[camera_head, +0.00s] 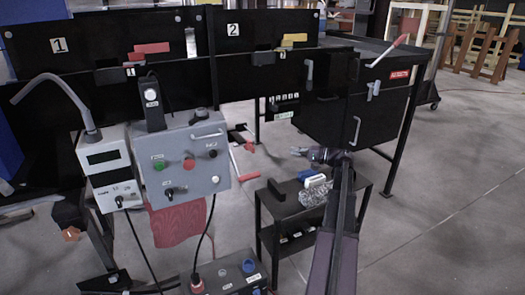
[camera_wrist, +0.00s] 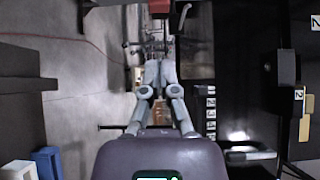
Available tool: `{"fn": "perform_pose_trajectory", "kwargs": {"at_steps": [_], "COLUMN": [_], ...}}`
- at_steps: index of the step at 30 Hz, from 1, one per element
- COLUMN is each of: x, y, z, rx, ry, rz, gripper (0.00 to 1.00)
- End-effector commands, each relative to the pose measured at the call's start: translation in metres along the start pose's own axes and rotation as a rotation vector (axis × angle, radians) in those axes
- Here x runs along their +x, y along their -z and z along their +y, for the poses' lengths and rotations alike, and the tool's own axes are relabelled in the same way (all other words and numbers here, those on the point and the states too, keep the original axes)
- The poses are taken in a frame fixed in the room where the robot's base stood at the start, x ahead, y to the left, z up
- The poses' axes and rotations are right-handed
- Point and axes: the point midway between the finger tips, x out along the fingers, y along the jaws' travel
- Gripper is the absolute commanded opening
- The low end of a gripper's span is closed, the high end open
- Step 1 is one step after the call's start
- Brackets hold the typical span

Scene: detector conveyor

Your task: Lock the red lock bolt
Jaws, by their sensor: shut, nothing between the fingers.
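A small red piece (camera_head: 249,147) shows below the black conveyor frame, left of my gripper in the head view. A red part also shows at the top of the wrist view (camera_wrist: 158,7), ahead of my fingers. I cannot tell for sure which red part is the lock bolt, or its position. My gripper (camera_head: 296,151) points left in the head view, in front of the black panel and apart from the red piece. In the wrist view its grey fingers (camera_wrist: 159,66) are together and hold nothing.
The black conveyor panel (camera_wrist: 232,70) runs close along the right of the wrist view. A black cart (camera_head: 270,205) with tools stands below my arm. A grey control box (camera_head: 205,180) is at left. A black cabinet with a red-tipped lever (camera_head: 390,50) is at right. Open floor lies at far right.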

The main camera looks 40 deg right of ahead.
Motion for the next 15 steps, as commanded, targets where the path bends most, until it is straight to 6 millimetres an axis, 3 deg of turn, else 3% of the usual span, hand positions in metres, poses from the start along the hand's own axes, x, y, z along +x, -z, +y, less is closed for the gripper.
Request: {"fn": "perform_pose_trajectory", "kwargs": {"at_steps": [8, 15], "x": [0.01, 0.036], "y": [0.0, -0.001], "z": [0.0, 0.0], "rx": [0.0, 0.0], "ry": [-0.001, -0.001], "rz": [-0.002, -0.003], "gripper": [0.0, 0.0]}}
